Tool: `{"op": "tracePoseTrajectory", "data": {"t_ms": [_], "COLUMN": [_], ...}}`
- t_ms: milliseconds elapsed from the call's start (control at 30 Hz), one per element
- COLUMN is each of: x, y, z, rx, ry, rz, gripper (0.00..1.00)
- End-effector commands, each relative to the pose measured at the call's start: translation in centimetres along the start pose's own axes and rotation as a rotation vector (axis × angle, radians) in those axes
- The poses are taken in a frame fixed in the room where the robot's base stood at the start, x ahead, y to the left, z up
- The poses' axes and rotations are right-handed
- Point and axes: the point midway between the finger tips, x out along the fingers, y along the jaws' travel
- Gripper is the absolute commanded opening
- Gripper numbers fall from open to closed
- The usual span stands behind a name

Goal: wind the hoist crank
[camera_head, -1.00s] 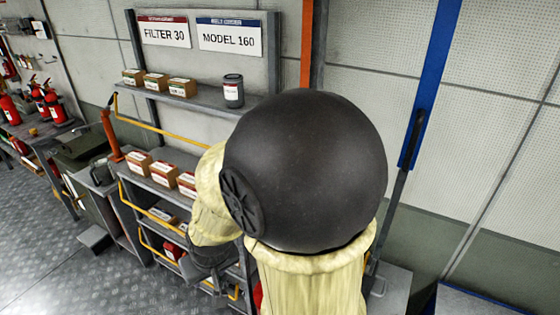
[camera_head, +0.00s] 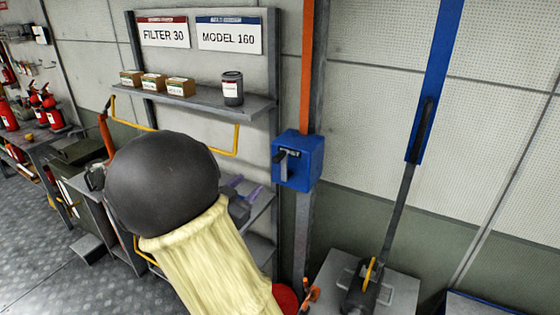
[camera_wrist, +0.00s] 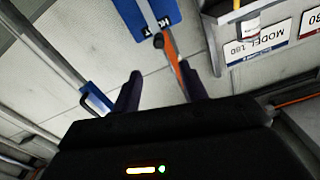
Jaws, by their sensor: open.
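The hoist crank (camera_head: 283,159) is a small dark handle on the front of a blue box (camera_head: 305,165) mounted on a grey post below an orange strip. In the head view my gripper (camera_head: 246,192) is partly hidden behind my arm, left of and below the box, apart from the crank.
A shelf (camera_head: 215,102) with small boxes and a can stands left of the post. To the right, a winch drum (camera_head: 362,292) sits on a grey stand (camera_head: 398,300), with a dark strap running up to a blue strip (camera_head: 437,75). Wall space between post and strip is clear.

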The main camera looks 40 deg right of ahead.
Motion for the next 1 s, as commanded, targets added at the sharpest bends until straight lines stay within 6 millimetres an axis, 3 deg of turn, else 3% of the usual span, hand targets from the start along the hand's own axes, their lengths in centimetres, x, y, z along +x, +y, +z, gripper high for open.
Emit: {"op": "tracePoseTrajectory", "data": {"t_ms": [467, 667, 1000], "x": [0.8, 3.4, 9.7], "y": [0.1, 0.1, 0.5], "z": [-0.2, -0.3, -0.5], "rx": [0.000, -0.001, -0.001], "ry": [0.008, 0.007, 0.009], "rz": [0.008, 0.008, 0.015], "gripper": [0.43, 0.43, 0.43]}}
